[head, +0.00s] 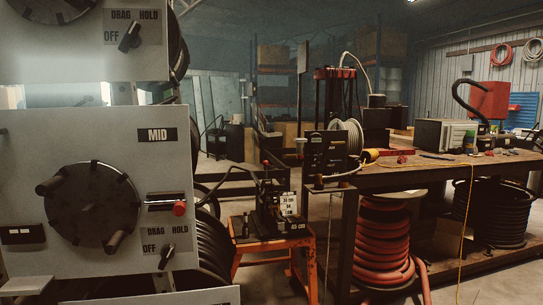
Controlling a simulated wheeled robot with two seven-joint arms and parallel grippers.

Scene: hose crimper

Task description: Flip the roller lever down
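A short lever with a red knob (179,208) sticks out of the grey panel marked MID (120,140) at the left. It lies roughly level at a small dark plate whose lettering I cannot read. It looks like the roller lever, but no legible label confirms this. A large dark handwheel (92,204) with two handles is to its left. Below the lever is a rotary switch (166,256) on a plate marked OFF, DRAG and HOLD. Neither of my grippers is in view.
A similar panel with another OFF, DRAG, HOLD switch (130,36) is above. An orange stand (272,243) with a small machine stands to the right. Beyond it is a workbench (430,178) with red hose coils (382,240) below. Bare floor (470,280) shows at the front right.

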